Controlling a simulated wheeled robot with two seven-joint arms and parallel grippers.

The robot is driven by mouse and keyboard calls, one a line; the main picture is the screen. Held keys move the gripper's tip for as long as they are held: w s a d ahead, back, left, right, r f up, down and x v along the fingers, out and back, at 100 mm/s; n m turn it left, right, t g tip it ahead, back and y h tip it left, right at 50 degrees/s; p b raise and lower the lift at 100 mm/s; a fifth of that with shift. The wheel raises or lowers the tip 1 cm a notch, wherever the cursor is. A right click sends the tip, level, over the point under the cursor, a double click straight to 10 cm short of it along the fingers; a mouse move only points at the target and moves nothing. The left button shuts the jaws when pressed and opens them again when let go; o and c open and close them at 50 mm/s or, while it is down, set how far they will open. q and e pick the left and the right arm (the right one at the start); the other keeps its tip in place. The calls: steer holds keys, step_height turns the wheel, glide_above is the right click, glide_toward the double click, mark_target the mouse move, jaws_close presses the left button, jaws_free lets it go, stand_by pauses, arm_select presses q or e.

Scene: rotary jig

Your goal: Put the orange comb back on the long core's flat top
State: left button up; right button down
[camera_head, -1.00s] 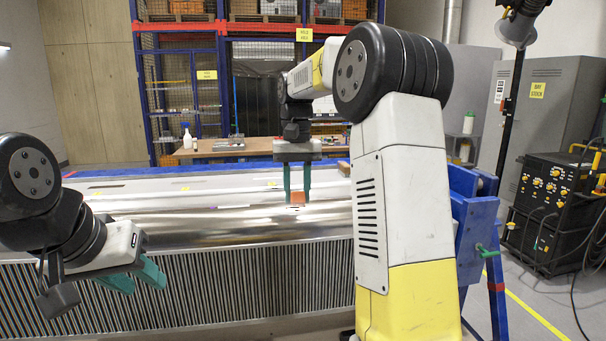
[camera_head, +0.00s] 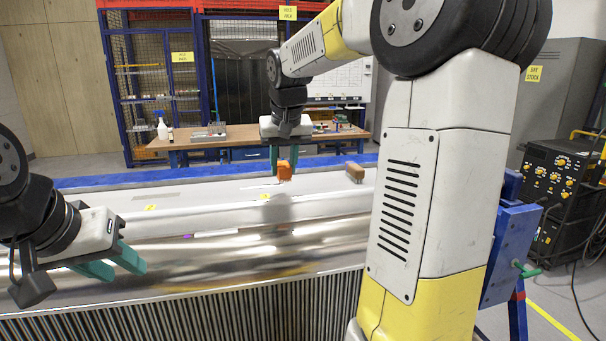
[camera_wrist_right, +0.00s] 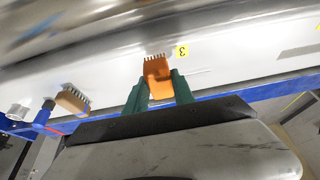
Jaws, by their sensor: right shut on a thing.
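The orange comb (camera_head: 284,170) is between the green fingers of my right gripper (camera_head: 283,160), which is shut on it. In the right wrist view the comb (camera_wrist_right: 157,78) shows its teeth pointing away from the gripper (camera_wrist_right: 160,92). It is over the long core's pale flat top (camera_head: 215,191), near a yellow label marked 3 (camera_wrist_right: 182,51). I cannot tell whether the comb touches the surface. My left gripper (camera_head: 115,265) is open and empty at the left, in front of the core's shiny curved side (camera_head: 230,250).
A blue beam (camera_head: 140,177) runs behind the core. A workbench (camera_head: 240,141) stands further back. The flat top left of the comb is mostly clear.

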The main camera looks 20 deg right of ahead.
steer(key=w+d, duration=0.2)
steer(key=d, duration=0.2)
steer(key=w+d+f, duration=0.1)
steer(key=d, duration=0.3)
steer(key=w+d, duration=0.2)
steer(key=d, duration=0.3)
steer(key=shift+w+f, duration=0.15)
steer(key=shift+w, duration=0.2)
steer(key=shift+w+d+f, duration=0.1)
steer(key=shift+d+f, duration=0.1)
steer(key=shift+f, duration=0.7)
steer(key=shift+w+d+f, duration=0.1)
steer(key=shift+d+f, duration=0.05)
steer(key=shift+f, duration=0.75)
steer(key=c, duration=1.1)
jaws_free()
steer(key=shift+o, duration=0.2)
